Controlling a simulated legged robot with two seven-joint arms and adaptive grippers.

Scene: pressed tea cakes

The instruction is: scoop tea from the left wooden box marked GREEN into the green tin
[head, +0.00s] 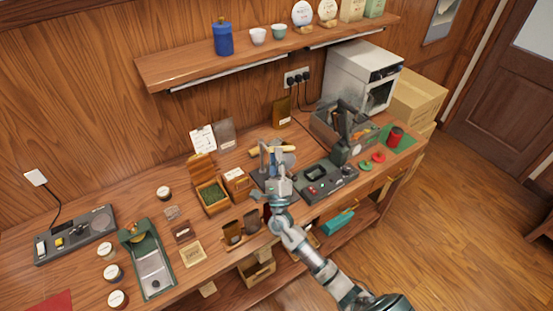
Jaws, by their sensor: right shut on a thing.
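An open wooden box (224,207) stands left of the middle of the bench, lid tilted up, with green tea (211,194) inside. I cannot read its marking. A second wooden box with a pale label (236,182) stands just right of it. My right gripper (271,160) is over the bench, to the right of both boxes. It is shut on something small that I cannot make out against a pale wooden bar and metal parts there. I cannot pick out the green tin for sure; a green lid-like disc (365,166) lies at the right. My left gripper is not in view.
A red tin (396,136) stands on a green mat near a red ring (378,157). A grey device (326,180) and a tool crate (324,125) stand right of my gripper. A green tray (153,275) and several jars are at left. A shelf (170,75) runs above.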

